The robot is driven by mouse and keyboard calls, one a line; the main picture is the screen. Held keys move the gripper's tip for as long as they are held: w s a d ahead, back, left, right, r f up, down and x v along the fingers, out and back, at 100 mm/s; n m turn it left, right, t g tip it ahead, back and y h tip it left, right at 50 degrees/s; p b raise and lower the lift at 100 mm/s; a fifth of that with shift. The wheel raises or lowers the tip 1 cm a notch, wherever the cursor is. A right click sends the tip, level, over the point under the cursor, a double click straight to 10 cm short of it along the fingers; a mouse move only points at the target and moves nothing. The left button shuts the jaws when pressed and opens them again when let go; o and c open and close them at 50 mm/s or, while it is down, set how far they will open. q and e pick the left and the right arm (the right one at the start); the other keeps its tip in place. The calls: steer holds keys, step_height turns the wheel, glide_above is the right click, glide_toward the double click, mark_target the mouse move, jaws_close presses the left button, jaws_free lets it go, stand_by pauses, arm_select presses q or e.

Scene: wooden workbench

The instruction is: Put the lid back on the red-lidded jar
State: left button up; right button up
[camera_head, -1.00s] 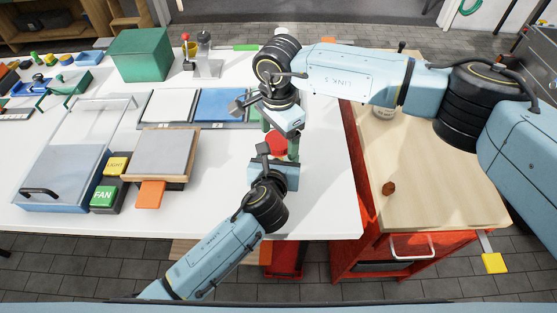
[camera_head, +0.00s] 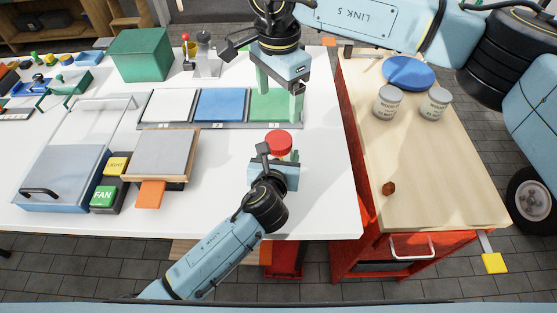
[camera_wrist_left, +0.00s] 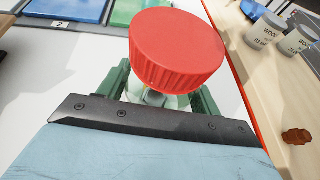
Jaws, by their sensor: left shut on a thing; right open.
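The red lid (camera_head: 278,142) sits on top of the jar, seen just beyond my left gripper in the head view. In the left wrist view the red lid (camera_wrist_left: 178,48) covers most of the jar (camera_wrist_left: 172,100), whose pale body shows below it. My left gripper (camera_head: 279,160) is shut on the jar, with its green fingers (camera_wrist_left: 160,92) on both sides of the body. My right gripper (camera_head: 280,98) is open and empty, above the green mat and apart from the lid. The seam between lid and jar is mostly hidden.
White, blue (camera_head: 220,104) and green (camera_head: 270,103) mats lie behind the jar. A grey-topped block (camera_head: 160,155) and FAN (camera_head: 104,196) and LIGHT buttons stand left. Two labelled cans (camera_head: 388,102) and a blue disc (camera_head: 408,72) are on the wooden bench at right. White table around the jar is clear.

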arm_select(q)
steer(key=o, duration=2)
steer(key=shift+c, duration=0.2)
steer(key=shift+s, duration=0.1)
steer(key=p+v, duration=0.3)
steer(key=v, duration=1)
steer(key=shift+s+a, duration=0.1)
